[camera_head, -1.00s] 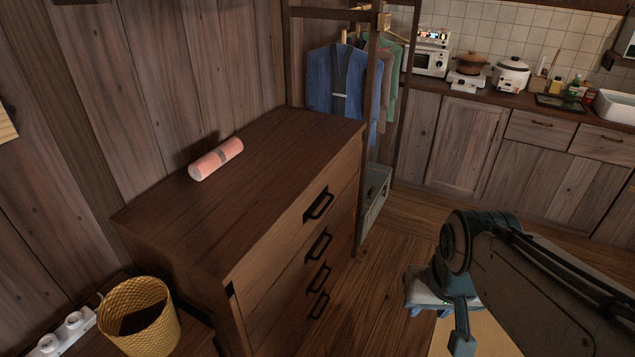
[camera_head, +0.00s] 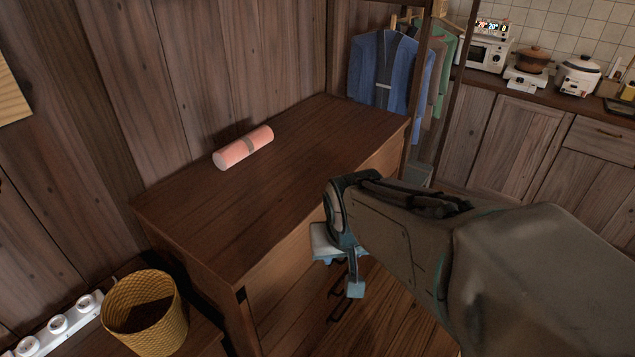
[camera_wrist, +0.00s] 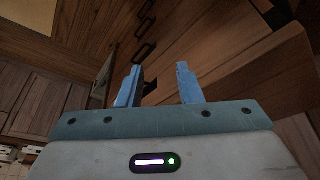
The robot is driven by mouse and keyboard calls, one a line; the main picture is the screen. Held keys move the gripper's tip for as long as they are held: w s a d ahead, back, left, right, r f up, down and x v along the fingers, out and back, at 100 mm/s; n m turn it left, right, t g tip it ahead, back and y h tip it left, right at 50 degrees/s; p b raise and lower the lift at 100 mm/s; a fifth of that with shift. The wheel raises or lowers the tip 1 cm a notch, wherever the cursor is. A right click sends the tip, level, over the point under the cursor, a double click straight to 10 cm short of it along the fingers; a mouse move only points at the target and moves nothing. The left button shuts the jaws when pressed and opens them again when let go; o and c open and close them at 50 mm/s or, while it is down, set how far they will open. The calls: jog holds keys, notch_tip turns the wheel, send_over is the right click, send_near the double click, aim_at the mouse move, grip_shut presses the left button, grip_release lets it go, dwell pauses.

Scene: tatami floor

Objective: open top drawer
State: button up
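The dark wooden chest of drawers (camera_head: 270,200) stands against the wall. Its top drawer front (camera_head: 280,262) shows below the chest's top edge and looks closed; my arm hides its handle in the head view. My gripper (camera_head: 350,285) is in front of the drawer fronts, right of the chest. In the wrist view, my gripper (camera_wrist: 158,86) has its two blue fingers apart with nothing held between them. Several dark drawer handles (camera_wrist: 145,52) show beyond the fingers. One lies near the gap between the fingertips; I cannot tell whether they touch.
A pink roll (camera_head: 243,148) lies on the chest top. A yellow woven basket (camera_head: 172,325) and a white power strip (camera_head: 58,324) are at the lower left. Clothes hang on a rack (camera_head: 420,80) behind the chest. A kitchen counter (camera_head: 520,95) stands at the back right.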

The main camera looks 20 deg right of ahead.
jog(key=w+d+f+m+t+b, duration=0.65)
jog(key=w+f+b, duration=0.2)
jog(key=f, duration=0.35)
jog(key=w+d+f+m+t+b, duration=0.5)
jog(key=w+f+m+b, duration=0.3)
jog(key=f, duration=0.3)
jog(key=w+d+r+m+t+b, duration=0.1)
jog(key=w+d, duration=0.1)
jog(key=w, duration=0.2)
jog(key=w+d+m+t+h+b, duration=0.1)
jog(key=w+m, duration=0.1)
jog(key=w, duration=0.3)
jog(key=w+d+r+m+t+b, duration=0.1)
jog(key=w+d+b, duration=0.1)
jog(key=w, duration=0.2)
jog(key=shift+w+d+r+m+t+h, duration=0.25)
jog(key=shift+w+d+r+m+h, duration=0.05)
jog(key=shift+w+m+h, duration=0.1)
grip_shut()
